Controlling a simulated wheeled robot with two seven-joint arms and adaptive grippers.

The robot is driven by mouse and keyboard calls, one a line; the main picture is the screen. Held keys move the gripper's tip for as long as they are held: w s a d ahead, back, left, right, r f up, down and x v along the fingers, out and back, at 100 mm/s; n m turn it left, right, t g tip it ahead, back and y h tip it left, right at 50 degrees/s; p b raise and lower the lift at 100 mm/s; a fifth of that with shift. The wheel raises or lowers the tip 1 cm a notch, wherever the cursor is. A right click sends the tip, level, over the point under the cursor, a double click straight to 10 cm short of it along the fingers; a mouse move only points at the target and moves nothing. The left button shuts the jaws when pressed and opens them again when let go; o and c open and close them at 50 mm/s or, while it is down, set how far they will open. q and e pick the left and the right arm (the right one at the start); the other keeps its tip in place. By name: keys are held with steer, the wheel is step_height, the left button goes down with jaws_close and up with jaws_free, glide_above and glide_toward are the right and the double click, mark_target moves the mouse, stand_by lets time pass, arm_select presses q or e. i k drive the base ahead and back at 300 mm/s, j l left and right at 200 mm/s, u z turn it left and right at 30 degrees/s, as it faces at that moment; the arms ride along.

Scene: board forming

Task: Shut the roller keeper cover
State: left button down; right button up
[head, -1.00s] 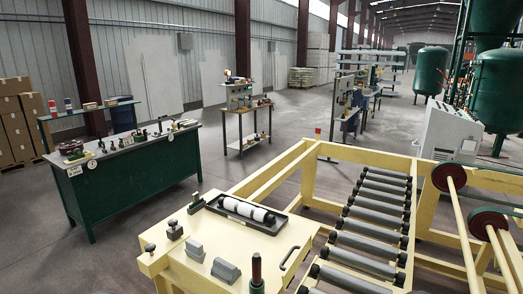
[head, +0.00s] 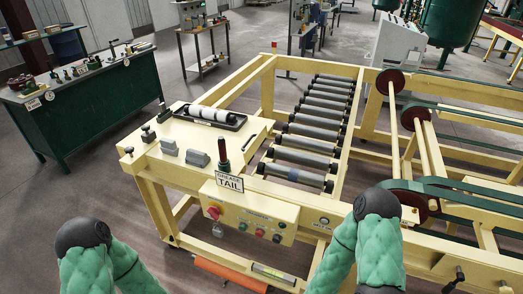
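A shallow black tray (head: 238,124) lies on the yellow machine top, with a white roller (head: 209,113) with dark bands lying in it. Two grey blocks, a left one (head: 169,146) and a right one (head: 197,158), sit in front of it. A dark bar handle (head: 261,131) is at the top's right edge. I cannot tell which part is the keeper cover. My two green padded arms reach in from the bottom, but neither gripper shows.
A button panel (head: 249,218) is on the machine's front. A roller conveyor (head: 315,130) runs behind right. A green workbench (head: 95,98) stands left, with clear floor between.

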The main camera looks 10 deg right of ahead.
mark_target(260, 138)
steer(key=j+z, duration=0.1)
steer(key=z, duration=1.6)
steer(key=j, duration=0.55)
steer(key=k+j+z, duration=0.1)
steer(key=j, duration=1.05)
steer(key=k+j, duration=0.1)
steer(key=j, duration=0.5)
steer(key=k+j+z, duration=0.1)
steer(key=j, duration=1.05)
steer(key=k+j+z, duration=0.1)
steer(key=j, duration=0.45)
steer(key=k+z, duration=0.25)
steer(key=z, duration=0.25)
steer(key=k+z, duration=0.25)
steer(key=z, duration=0.2)
steer(key=k+z, duration=0.2)
steer(key=z, duration=0.3)
